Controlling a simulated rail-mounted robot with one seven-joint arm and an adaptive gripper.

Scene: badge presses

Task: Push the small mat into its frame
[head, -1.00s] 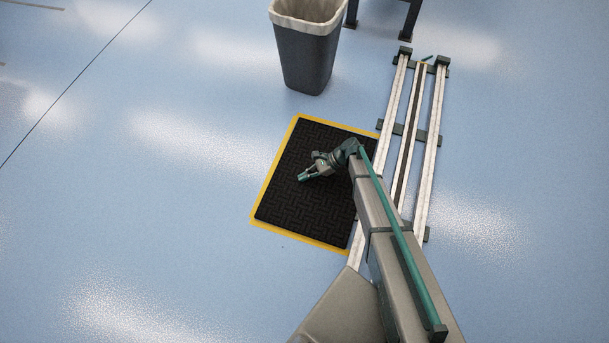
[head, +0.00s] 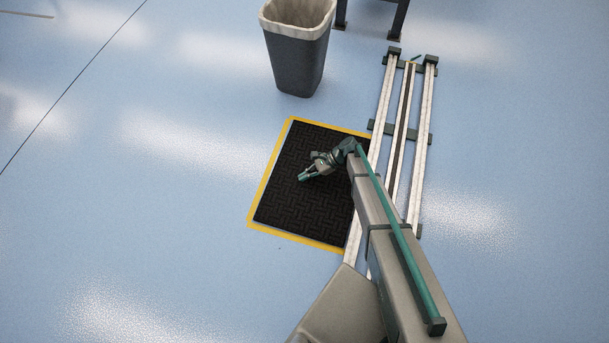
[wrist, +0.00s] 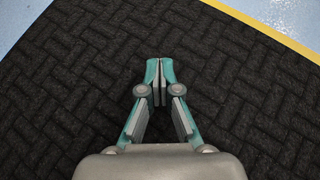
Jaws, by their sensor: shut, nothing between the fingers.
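The small mat (head: 300,205) is dark with a woven block pattern and lies flat on the floor. Its frame (head: 267,179) is a yellow border that shows along the left, far and near sides; the right side is hidden behind my arm. A thin pale strip shows between the mat's near edge and the yellow. My gripper (head: 302,177) is shut and empty over the mat's middle. In the wrist view, its fingertips (wrist: 159,82) meet above the mat (wrist: 90,60). There the yellow border (wrist: 275,33) runs along the mat's upper-right edge. I cannot tell whether the fingertips touch the mat.
A grey bin (head: 296,62) with a pale liner stands beyond the mat. Rails (head: 424,130) run along the floor to the right. Dark legs (head: 398,20) of some furniture stand at the back. The blue floor (head: 130,200) left of the mat is clear.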

